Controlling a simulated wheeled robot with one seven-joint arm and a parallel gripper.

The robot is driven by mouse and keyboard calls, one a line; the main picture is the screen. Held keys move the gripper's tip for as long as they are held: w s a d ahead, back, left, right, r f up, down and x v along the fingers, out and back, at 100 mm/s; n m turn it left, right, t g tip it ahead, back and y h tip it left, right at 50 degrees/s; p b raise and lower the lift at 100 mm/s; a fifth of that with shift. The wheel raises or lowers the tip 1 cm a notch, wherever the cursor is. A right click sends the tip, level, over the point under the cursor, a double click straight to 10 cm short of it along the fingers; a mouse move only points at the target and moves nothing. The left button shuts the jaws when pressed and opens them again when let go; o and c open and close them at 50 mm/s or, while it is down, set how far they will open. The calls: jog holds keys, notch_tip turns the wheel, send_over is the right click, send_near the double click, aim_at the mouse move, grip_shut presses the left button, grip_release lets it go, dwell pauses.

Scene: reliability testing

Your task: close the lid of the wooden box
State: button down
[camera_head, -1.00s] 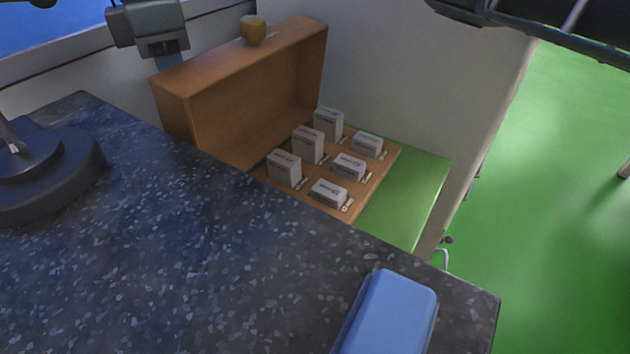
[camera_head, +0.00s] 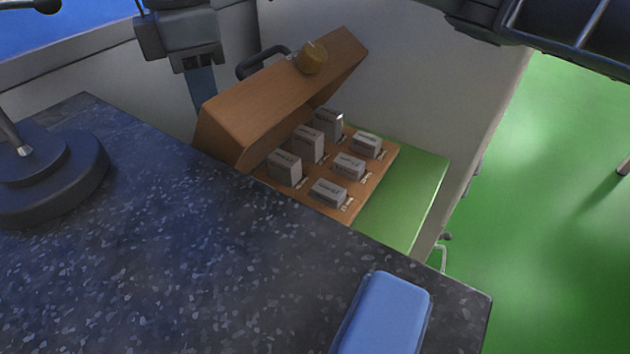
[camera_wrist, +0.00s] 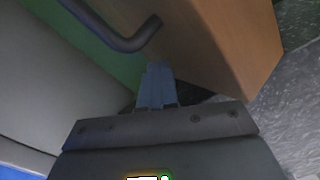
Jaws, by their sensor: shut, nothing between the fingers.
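The wooden box stands on a green surface beyond the dark counter. Its lid (camera_head: 270,98) is tilted partway forward over the base (camera_head: 366,185), hinged at the back, with a round yellowish knob (camera_head: 311,57) on it. Several grey-white small boxes stand on the base. My gripper (camera_head: 203,100) is at the left of the lid, pointing down. In the wrist view the blue fingers of my gripper (camera_wrist: 158,72) are together, close to the lid's wooden face (camera_wrist: 210,45); whether they touch it I cannot tell. A dark curved handle (camera_wrist: 125,38) is beside the fingers.
The speckled dark counter (camera_head: 190,260) fills the front, with a round black base (camera_head: 50,170) at left and a blue block (camera_head: 385,315) near its right corner. Green surface (camera_head: 410,200) lies bare right of the box. A pale wall stands behind.

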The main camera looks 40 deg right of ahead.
jog(key=shift+s+f, duration=0.15)
jog(key=shift+f, duration=0.55)
notch_tip(320, 180, up, 9)
jog(key=p, duration=0.8)
